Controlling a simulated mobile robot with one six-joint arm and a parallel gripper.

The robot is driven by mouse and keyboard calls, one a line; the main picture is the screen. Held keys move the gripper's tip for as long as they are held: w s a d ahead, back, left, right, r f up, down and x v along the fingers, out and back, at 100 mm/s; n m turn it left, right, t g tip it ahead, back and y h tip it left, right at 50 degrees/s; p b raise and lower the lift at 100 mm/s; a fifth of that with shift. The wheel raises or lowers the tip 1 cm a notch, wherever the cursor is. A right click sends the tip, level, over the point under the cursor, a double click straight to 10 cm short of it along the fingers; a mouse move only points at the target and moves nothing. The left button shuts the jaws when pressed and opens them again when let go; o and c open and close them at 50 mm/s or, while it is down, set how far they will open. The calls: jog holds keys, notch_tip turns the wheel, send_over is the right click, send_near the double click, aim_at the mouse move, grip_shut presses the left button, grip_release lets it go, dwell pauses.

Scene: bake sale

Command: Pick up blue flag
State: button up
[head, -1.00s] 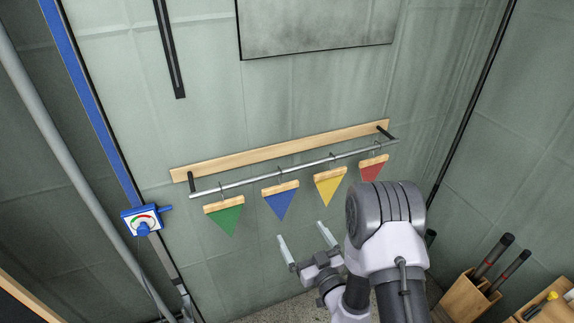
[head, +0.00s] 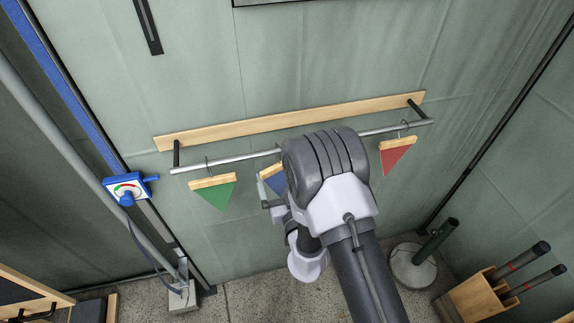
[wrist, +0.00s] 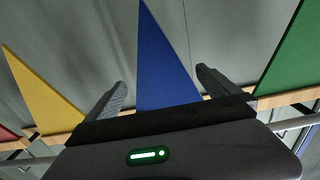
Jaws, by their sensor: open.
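The blue flag (head: 274,181) hangs from the rail, second from the left, and my arm hides much of it in the head view. In the wrist view the blue flag (wrist: 166,70) appears inverted, with its point upward and its wooden top hidden behind my gripper body. My gripper (wrist: 160,80) is open, with one finger to each side of the blue flag in the picture. Neither finger visibly touches it, and I cannot tell the exact depth between them.
The green flag (head: 214,193) hangs left on the metal rail (head: 230,159). The yellow flag (wrist: 40,98) shows only in the wrist view; the red flag (head: 395,156) hangs right. A blue gauge (head: 127,188) is at the left, and a wooden box (head: 473,297) stands lower right.

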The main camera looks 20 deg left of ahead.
jog(key=shift+s+r, duration=0.2)
jog(key=shift+s, duration=0.2)
jog(key=shift+c, duration=0.2)
jog(key=c, duration=1.3)
jog(key=shift+o, duration=0.2)
jog(key=shift+w, duration=0.1)
